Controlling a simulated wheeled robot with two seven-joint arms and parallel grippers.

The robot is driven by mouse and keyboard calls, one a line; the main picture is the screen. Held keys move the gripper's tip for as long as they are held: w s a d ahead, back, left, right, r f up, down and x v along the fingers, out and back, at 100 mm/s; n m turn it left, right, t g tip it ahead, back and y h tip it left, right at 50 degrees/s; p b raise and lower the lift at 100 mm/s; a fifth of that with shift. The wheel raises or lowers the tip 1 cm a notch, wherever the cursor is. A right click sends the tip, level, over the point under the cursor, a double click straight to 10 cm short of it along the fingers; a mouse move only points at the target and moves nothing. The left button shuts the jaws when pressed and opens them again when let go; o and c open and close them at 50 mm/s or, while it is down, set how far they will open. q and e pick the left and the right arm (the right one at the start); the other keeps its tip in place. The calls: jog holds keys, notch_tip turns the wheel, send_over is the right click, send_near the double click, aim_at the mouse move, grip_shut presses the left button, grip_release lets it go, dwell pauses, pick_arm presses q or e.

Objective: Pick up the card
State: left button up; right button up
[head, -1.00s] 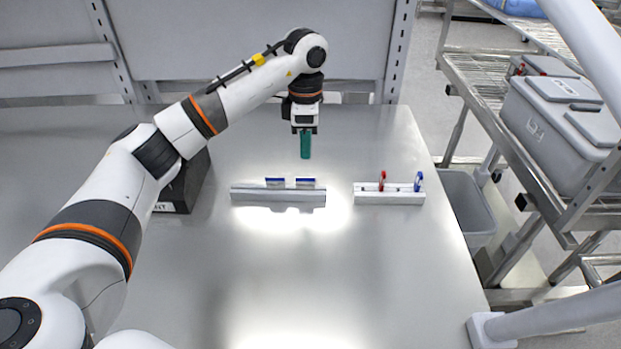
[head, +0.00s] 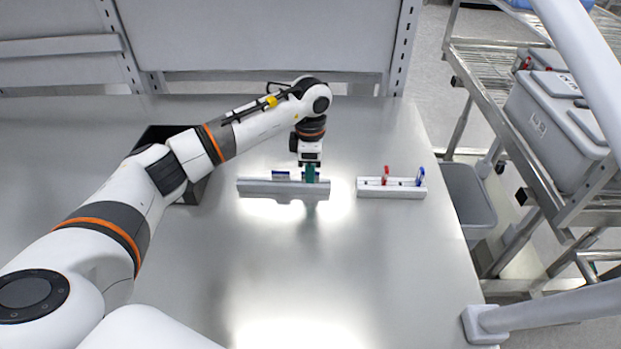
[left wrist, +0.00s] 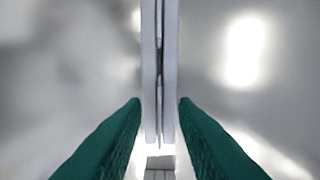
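A long pale holder (head: 262,187) lies across the steel table. A blue-topped card (head: 281,175) stands in it, left of my gripper. My left gripper (head: 311,180) points straight down at the holder's right part, its green fingers covering the place where a second blue-topped card stood. In the left wrist view, my left gripper (left wrist: 160,101) is open, with one green finger on each side of the slotted holder (left wrist: 160,55). I cannot make out the card between the fingers. My right gripper is not in view.
A second pale holder (head: 391,193) with a red piece (head: 385,175) and a blue piece (head: 420,176) stands to the right. A black box (head: 196,190) stands behind my left arm. A grey bin (head: 467,200) and wire shelving (head: 490,100) are past the table's right edge. The front table is clear.

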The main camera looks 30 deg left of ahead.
pick_arm(q)
grip_shut()
